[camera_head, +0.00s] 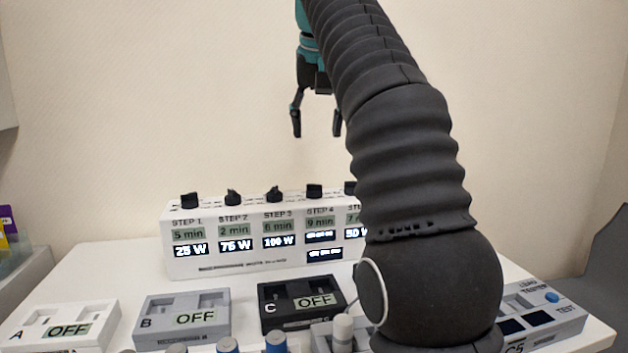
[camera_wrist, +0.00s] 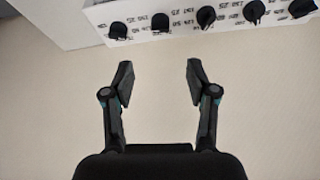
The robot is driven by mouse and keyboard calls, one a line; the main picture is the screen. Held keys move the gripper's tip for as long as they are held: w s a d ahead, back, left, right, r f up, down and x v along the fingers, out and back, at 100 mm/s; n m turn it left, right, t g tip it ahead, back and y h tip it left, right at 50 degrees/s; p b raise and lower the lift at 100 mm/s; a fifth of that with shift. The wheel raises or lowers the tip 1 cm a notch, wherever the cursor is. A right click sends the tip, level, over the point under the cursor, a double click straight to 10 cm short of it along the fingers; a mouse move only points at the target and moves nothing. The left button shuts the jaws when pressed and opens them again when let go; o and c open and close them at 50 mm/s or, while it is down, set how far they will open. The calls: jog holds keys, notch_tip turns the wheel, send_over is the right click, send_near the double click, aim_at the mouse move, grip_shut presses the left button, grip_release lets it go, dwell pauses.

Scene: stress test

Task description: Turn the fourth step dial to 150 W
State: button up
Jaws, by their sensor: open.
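The white step panel (camera_head: 250,262) stands on the table with black dials along its top edge. The fourth dial (camera_head: 314,190) sits above the STEP 4 column, which reads 9 min. The STEP 4 power display (camera_head: 320,237) shows text too small to read, with another small display below it. My gripper (camera_head: 316,128) is open and empty, high above the panel with its fingers pointing down. In the wrist view my gripper (camera_wrist: 160,80) is open over bare surface. A row of dials lies beyond the fingertips there; I cannot tell which is the fourth.
Modules A (camera_head: 100,318), B (camera_head: 222,308) and C (camera_head: 290,293), each reading OFF, stand in front of the panel. Blue-topped cylinders (camera_head: 228,344) are at the bottom edge. My arm hides the panel's right end.

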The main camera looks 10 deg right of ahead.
aim_at(314, 185)
jog(key=b+x, duration=0.4)
jog(key=x, duration=0.9)
jog(key=shift+b, duration=0.4)
grip_shut()
jog(key=shift+a+r, duration=0.1)
